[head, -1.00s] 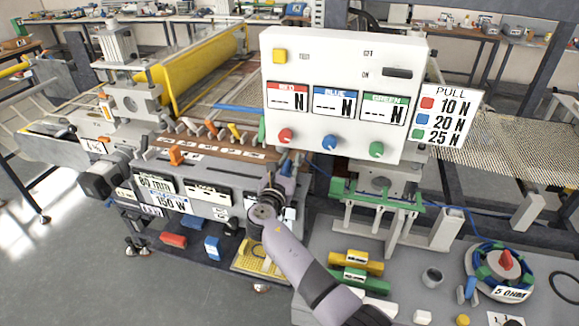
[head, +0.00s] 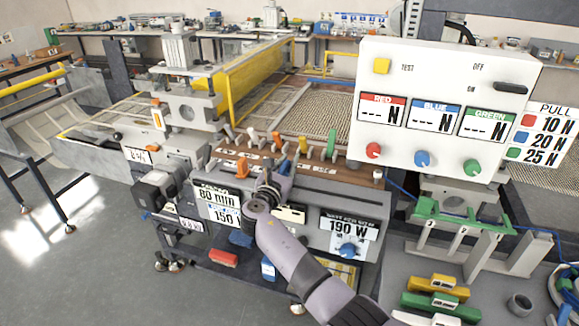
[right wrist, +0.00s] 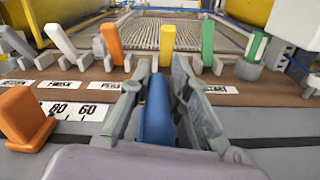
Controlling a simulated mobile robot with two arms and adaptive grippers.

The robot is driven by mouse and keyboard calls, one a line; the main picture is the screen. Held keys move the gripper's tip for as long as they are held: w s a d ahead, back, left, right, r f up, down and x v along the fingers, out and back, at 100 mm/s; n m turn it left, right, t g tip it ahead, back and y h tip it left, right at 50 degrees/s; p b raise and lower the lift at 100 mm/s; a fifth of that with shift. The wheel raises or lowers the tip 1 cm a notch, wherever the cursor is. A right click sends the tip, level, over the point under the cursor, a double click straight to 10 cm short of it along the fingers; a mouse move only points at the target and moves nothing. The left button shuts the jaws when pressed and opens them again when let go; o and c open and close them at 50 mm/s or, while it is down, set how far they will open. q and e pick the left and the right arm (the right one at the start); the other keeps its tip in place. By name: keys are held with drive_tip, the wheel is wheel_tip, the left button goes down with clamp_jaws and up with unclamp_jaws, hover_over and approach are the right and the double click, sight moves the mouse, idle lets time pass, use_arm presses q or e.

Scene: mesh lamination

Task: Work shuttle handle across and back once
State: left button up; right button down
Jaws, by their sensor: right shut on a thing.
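The blue handle (right wrist: 157,110) stands upright between the fingers of my right gripper (right wrist: 162,75) in the right wrist view. The gripper is shut on it, with one grey finger on either side. In the head view my right gripper (head: 271,182) is at the front edge of the machine's brown labelled strip (head: 315,168), just right of an orange pointer (head: 242,168). The gripper mostly hides the blue handle there. The orange pointer (right wrist: 26,120) also shows at left in the right wrist view, beside the 80 and 60 marks. My left gripper is not in view.
Behind the strip stands a row of levers, including a yellow lever (right wrist: 167,47) and a green lever (right wrist: 207,45). A white control box (head: 445,105) with three knobs rises at the right.

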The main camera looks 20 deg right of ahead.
drive_tip(key=shift+w+a+r, duration=0.1)
drive_tip(key=shift+a+r, duration=0.05)
drive_tip(key=shift+a, duration=0.2)
drive_tip(key=c, duration=1.9)
unclamp_jaws()
drive_tip(key=shift+c, duration=0.2)
drive_tip(key=o, duration=0.4)
drive_tip(key=shift+w+a, duration=0.15)
drive_tip(key=shift+a, duration=0.05)
drive_tip(key=shift+d+f, duration=0.1)
drive_tip(key=shift+f, duration=0.1)
drive_tip(key=v, duration=1.2)
